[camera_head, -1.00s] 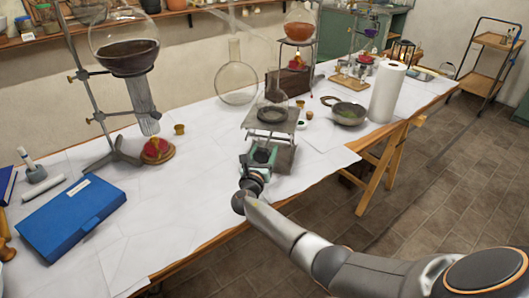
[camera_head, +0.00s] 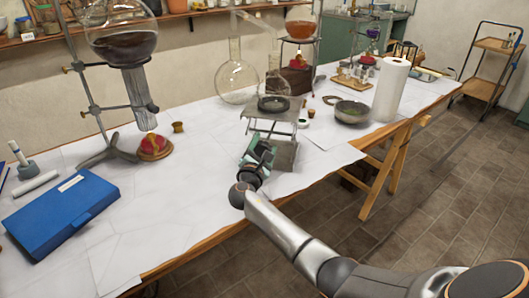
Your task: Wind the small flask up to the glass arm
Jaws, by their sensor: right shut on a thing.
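The small flask (camera_head: 273,88), clear glass, stands upright on the top plate of a lab jack (camera_head: 288,127). The jack's crossed legs show open under the plate, above its green-grey base. The glass arm (camera_head: 257,19) is a thin clear tube slanting down to the right above the flask. I cannot tell whether its end meets the flask's neck. My right gripper (camera_head: 262,151) is at the jack's front, low by the base, shut on what seems to be the jack's knob, which the fingers hide. My left gripper is not in view.
A large round flask (camera_head: 237,82) stands just left of the jack. A pan (camera_head: 349,111) and a paper roll (camera_head: 391,90) are to its right. A blue case (camera_head: 66,212) and a stand with a dark-filled flask (camera_head: 124,42) are at left. The front table edge is near my arm.

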